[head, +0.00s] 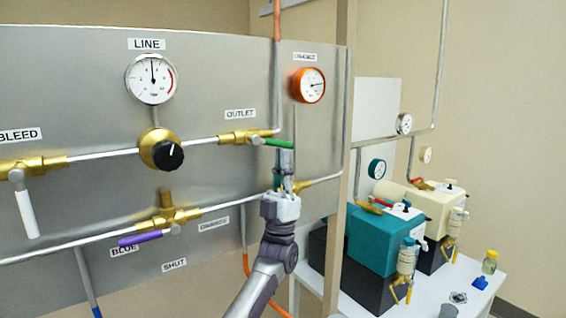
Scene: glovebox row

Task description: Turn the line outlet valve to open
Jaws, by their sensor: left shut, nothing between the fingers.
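The line outlet valve (239,137) is a brass body on the upper pipe, under the OUTLET label (240,113). Its green lever (279,143) points right, roughly along the pipe and tilted slightly down. My left gripper (285,158) is shut and empty. It points up, with its fingertips just below the green lever and overlapping it closely in the picture. I cannot tell whether they touch. The gripper hides part of the lower pipe and its fitting. My right gripper is not in view.
Left on the panel (60,95) are a LINE gauge (150,79), a black-knobbed regulator (162,150), a white-levered BLEED valve (27,205) and a purple-levered valve (150,237). An orange gauge (308,85) sits above right. A post (343,180) and a table with teal (385,240) and cream pumps stand right.

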